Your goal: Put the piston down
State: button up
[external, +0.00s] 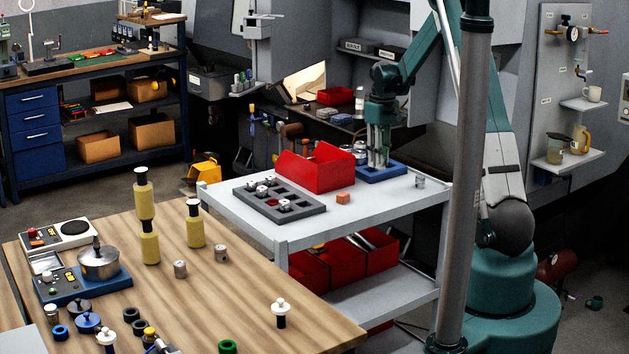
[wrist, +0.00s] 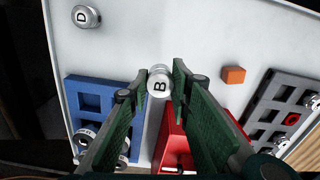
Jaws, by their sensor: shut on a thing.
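A round metal piston marked B (wrist: 158,82) sits between the two fingertips of my gripper (wrist: 157,88) in the wrist view. The green-padded fingers are closed on its sides, and its lettered top faces the camera. In the external view my gripper (external: 378,155) points straight down at the back of the grey cart, by the blue holder. I cannot make out the held piston there, nor tell whether it touches a surface. A second piston marked D (wrist: 86,17) stands alone on the cart top; it also shows in the external view (external: 419,181).
The blue holder (wrist: 91,83) shows empty square pockets and metal pistons at its near end. A red bin (external: 315,168) stands beside it. An orange cube (wrist: 234,75) and a dark grey tray (external: 282,212) with several parts share the cart. Bare cart top lies around piston D.

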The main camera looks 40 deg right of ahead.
send_over(379, 191)
jog(key=shift+f, duration=2.15)
jog(key=shift+f, duration=0.1)
jog(key=shift+f, duration=1.75)
jog(key=shift+f, duration=0.15)
jog(key=o, duration=0.9)
jog(key=shift+r, duration=6.15)
